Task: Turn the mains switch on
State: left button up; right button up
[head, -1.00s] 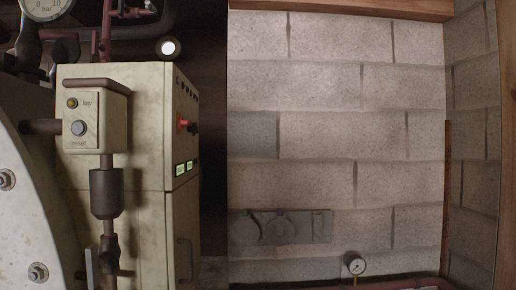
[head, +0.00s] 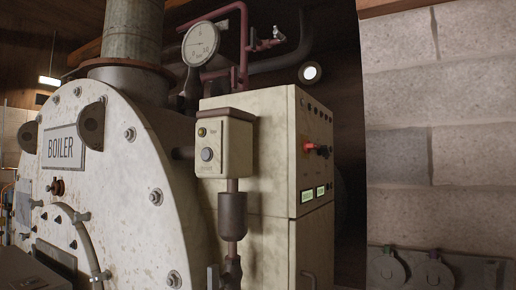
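Neither of my grippers is in view.
A large cream boiler (head: 110,190) with a BOILER plate fills the left. A small control box (head: 223,147) and a pressure gauge (head: 201,44) stand before the cabinet. A block wall (head: 440,150) is at the right, with a dark gap between.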

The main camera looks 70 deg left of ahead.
aim_at(307, 146)
jog(key=u, duration=1.7)
jog(key=i+l, duration=0.05)
